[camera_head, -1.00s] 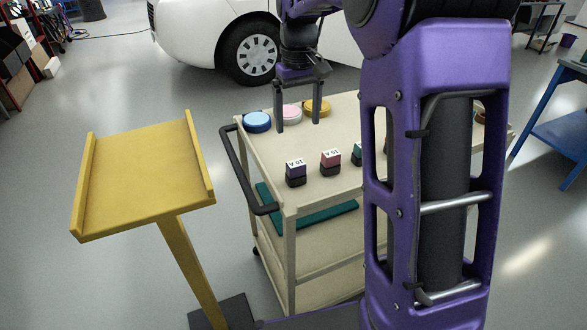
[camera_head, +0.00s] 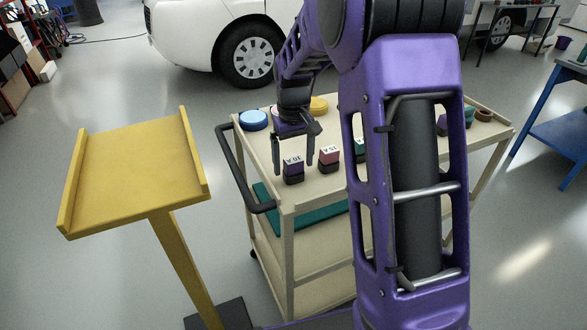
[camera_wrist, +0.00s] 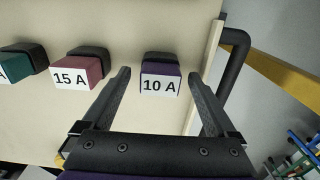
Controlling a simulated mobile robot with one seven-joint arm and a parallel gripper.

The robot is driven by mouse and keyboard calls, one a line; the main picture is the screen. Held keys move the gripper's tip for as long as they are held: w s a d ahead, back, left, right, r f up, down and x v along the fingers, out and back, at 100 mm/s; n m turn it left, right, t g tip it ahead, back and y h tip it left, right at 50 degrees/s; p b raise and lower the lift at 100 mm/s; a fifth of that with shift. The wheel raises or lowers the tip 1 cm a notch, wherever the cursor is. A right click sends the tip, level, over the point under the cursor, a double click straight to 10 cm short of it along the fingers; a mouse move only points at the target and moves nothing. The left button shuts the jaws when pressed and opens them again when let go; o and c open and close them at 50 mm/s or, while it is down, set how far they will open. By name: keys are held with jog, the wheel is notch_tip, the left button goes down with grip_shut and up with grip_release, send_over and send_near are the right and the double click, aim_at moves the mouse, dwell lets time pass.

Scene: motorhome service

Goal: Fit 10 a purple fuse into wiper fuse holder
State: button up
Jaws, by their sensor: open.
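The purple fuse, labelled 10 A (camera_head: 293,165), stands upright in a dark base near the front left corner of the cart top. It also shows in the wrist view (camera_wrist: 160,83), between and a little beyond the two fingers. My gripper (camera_head: 294,170) is open and empty, pointing down with its fingers around the fuse's sides in the head view; I cannot tell whether either finger touches it. A pinkish-red 15 A fuse (camera_head: 329,157) stands just right of it, and a teal fuse (camera_head: 360,149) beyond that, partly hidden by my arm. I cannot make out the wiper fuse holder.
The beige cart (camera_head: 287,245) has a black handle (camera_head: 236,170) on its left. Blue (camera_head: 253,120) and yellow (camera_head: 318,105) round lids lie at its back. A yellow stand (camera_head: 135,180) is to the left. A white vehicle (camera_head: 190,35) stands behind.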

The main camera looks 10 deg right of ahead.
aim_at(294, 160)
jog(key=c, duration=1.4)
notch_tip(294, 160, up, 10)
jog(key=shift+f+p, duration=0.1)
jog(key=shift+p, duration=0.9)
jog(key=shift+c, duration=0.2)
jog(key=shift+s, duration=0.15)
